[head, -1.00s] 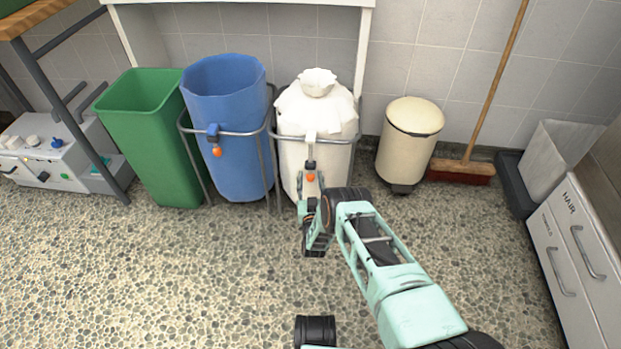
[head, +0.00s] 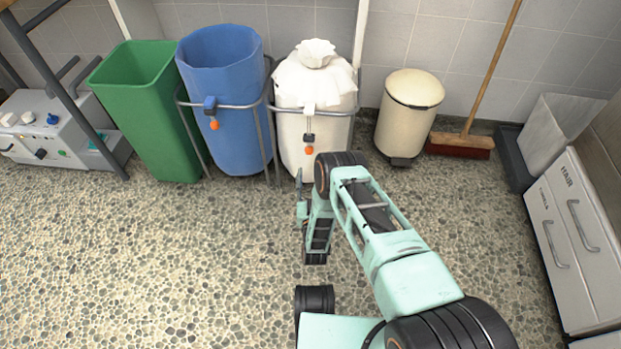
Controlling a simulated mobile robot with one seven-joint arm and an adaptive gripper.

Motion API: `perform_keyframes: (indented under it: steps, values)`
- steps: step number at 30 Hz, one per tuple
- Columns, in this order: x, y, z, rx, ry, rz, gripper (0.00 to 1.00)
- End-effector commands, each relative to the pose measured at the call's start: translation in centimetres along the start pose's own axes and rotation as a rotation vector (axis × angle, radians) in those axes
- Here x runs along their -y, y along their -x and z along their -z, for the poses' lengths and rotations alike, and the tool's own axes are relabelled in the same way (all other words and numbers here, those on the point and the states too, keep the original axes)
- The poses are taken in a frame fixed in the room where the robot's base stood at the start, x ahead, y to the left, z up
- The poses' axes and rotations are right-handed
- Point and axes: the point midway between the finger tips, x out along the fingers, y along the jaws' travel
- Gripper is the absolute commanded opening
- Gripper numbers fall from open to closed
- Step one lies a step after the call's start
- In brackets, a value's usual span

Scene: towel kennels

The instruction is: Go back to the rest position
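My gripper (head: 302,180) is at the end of my mint-green arm, low in front of the white bag (head: 316,90) in its wire stand. It is partly hidden by my wrist, and its fingers are too small and overlapped to tell whether they are open or shut. No object shows in it. The white bag's top is gathered into a ruffled knot. An orange-tipped clip (head: 309,138) hangs on the front of its stand, above and apart from my gripper.
A blue bag (head: 225,110) in a stand and a green bin (head: 145,115) are left of the white bag. A cream pedal bin (head: 408,115), a broom (head: 462,145) and drawers labelled HAIR (head: 575,235) are on the right. The pebbled floor (head: 150,270) in front is clear.

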Motion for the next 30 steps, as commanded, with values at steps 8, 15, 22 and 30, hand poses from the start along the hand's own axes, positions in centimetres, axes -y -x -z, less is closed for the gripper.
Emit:
perform_keyframes:
  steps: [8, 15, 22, 30]
  values:
    - [0.0, 1.1, 0.0, 0.000, 0.000, 0.000, 0.40]
    - [0.0, 1.0, 0.0, 0.000, 0.001, 0.000, 0.40]
    - [0.3, 0.6, 0.6, -0.003, 0.003, 0.008, 0.40]
    - [5.9, -5.3, 9.7, -0.027, 0.072, 0.166, 0.40]
